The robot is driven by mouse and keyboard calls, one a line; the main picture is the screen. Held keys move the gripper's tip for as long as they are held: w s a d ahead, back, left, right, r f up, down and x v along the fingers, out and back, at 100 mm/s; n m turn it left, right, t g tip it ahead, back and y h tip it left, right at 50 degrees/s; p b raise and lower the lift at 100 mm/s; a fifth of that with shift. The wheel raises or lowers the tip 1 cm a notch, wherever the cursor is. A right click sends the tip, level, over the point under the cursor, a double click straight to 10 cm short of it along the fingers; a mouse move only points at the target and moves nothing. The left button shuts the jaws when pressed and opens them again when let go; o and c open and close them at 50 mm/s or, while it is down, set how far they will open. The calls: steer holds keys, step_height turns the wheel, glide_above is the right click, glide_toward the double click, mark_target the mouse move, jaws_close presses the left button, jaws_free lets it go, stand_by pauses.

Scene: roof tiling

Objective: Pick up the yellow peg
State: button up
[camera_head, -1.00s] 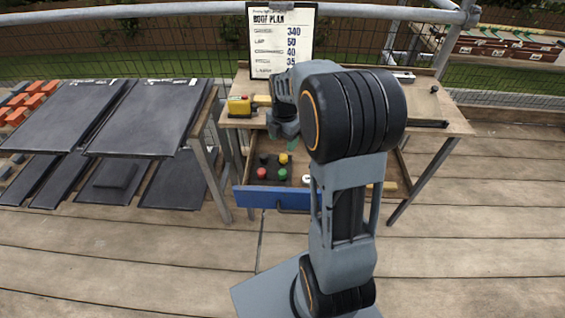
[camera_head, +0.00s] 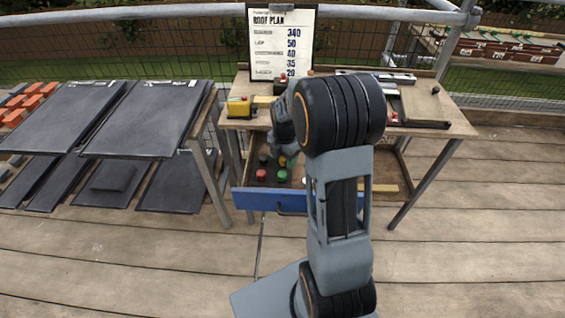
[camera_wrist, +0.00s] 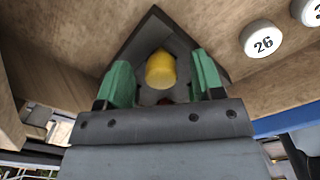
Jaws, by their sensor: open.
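The yellow peg (camera_wrist: 161,70) stands between the two green fingers of my open gripper (camera_wrist: 163,80) in the wrist view, with a gap on both sides. It also shows in the head view (camera_head: 283,161), partly hidden by my arm. The peg stands on a dark board (camera_wrist: 150,29) inside the open drawer. My gripper's fingers are hidden behind my arm in the head view.
A red peg (camera_head: 261,175), a green peg (camera_head: 282,176) and a black peg (camera_head: 263,159) stand near the yellow one. White numbered discs (camera_wrist: 263,38) lie in the drawer. The blue drawer front (camera_head: 262,198) and the tabletop (camera_head: 425,112) border the space.

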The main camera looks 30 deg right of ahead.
steer(key=shift+c, duration=0.2)
steer(key=c, duration=0.9)
steer(key=shift+r, duration=0.15)
steer(key=shift+c, duration=0.2)
steer(key=shift+r, duration=0.65)
steer(key=s+d+r+p, duration=0.3)
steer(key=s+d+r, duration=0.6)
steer(key=s+r, duration=0.2)
steer(key=shift+r, duration=0.25)
